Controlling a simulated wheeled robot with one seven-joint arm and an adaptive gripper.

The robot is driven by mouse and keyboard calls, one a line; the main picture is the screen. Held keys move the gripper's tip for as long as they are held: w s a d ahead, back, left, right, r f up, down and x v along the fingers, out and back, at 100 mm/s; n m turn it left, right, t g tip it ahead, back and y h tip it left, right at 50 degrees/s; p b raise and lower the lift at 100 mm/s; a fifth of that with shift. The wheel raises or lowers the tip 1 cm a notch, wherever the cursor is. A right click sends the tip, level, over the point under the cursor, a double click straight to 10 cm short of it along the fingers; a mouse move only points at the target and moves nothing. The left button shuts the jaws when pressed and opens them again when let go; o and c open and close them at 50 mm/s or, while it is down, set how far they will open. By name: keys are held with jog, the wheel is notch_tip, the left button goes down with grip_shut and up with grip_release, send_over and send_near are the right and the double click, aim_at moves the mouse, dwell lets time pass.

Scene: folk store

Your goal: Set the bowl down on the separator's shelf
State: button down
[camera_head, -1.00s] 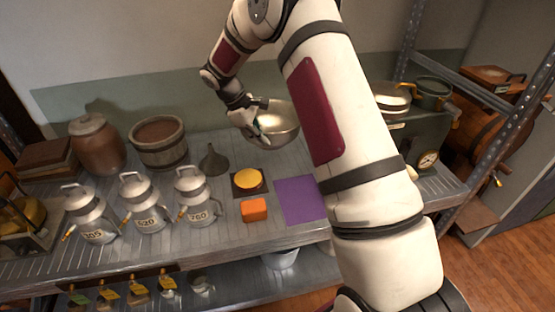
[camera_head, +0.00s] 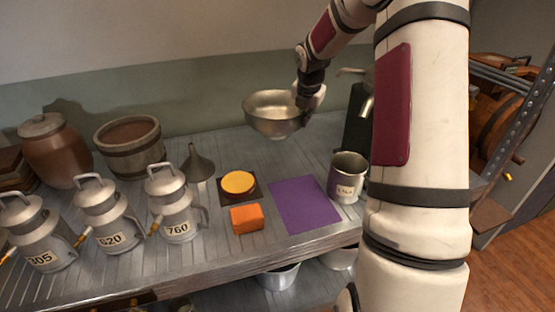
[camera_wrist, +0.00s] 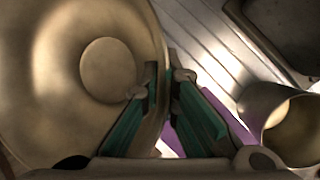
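The wide metal bowl (camera_head: 272,112) hangs level above the back of the metal counter, clear of it. My gripper (camera_head: 304,98) is at the bowl's right rim. In the wrist view the bowl (camera_wrist: 60,85) fills the left side, and the green-padded fingers (camera_wrist: 170,95) are closed on its rim, one inside and one outside. The separator shows only as two metal spouts (camera_head: 366,104) and a dark green body (camera_head: 352,125), just right of the bowl. My arm hides most of it, and I cannot make out its shelf.
A metal mug (camera_head: 347,178) stands below the spouts, beside a purple mat (camera_head: 303,204). An orange block (camera_head: 246,219), a yellow disc (camera_head: 238,183), a funnel (camera_head: 197,163) and numbered cans (camera_head: 174,205) stand left. The counter beneath the bowl is clear.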

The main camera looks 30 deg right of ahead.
notch_tip(320, 180, down, 10)
jog(key=shift+d+r+b, duration=0.1)
jog(key=shift+b, duration=1.15)
jog(key=c, duration=1.8)
grip_release()
